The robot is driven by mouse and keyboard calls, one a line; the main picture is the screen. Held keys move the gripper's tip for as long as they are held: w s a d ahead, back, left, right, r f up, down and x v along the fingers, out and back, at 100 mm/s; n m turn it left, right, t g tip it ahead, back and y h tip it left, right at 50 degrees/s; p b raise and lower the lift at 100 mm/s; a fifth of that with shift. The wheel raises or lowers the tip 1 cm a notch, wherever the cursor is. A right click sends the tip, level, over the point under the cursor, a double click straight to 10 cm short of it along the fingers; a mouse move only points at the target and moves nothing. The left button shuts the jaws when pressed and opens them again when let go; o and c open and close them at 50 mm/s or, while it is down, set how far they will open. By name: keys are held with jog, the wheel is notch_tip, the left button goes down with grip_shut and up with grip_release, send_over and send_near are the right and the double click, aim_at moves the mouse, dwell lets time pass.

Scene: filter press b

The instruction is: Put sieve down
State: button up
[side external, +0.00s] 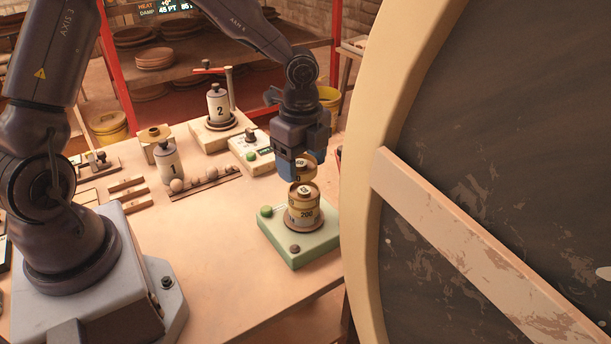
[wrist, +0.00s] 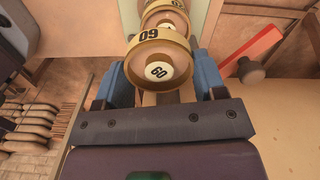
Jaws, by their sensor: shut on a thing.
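My gripper (side external: 303,172) is shut on a small brass-coloured sieve (side external: 309,160) marked 60. In the wrist view the sieve (wrist: 157,62) sits between the blue fingers (wrist: 162,82), its face with the number toward the camera. Below it in the side view, a stack of round sieves (side external: 305,212), with 200 on its lower ring, stands on a pale green base (side external: 297,253). The stack (wrist: 168,20) partly shows beyond the held sieve in the wrist view. The fingers hide part of the held sieve, and I cannot tell whether it touches the stack.
A large round dark panel (side external: 500,130) fills the right foreground. Canisters marked 1 (side external: 168,165) and 2 (side external: 218,104) stand to the left. The front table surface (side external: 215,255) is clear.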

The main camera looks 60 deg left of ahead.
aim_at(305, 190)
jog(key=shift+w+f, duration=0.35)
jog(key=shift+f, duration=1.65)
jog(key=shift+f, duration=0.15)
jog(key=o, duration=1)
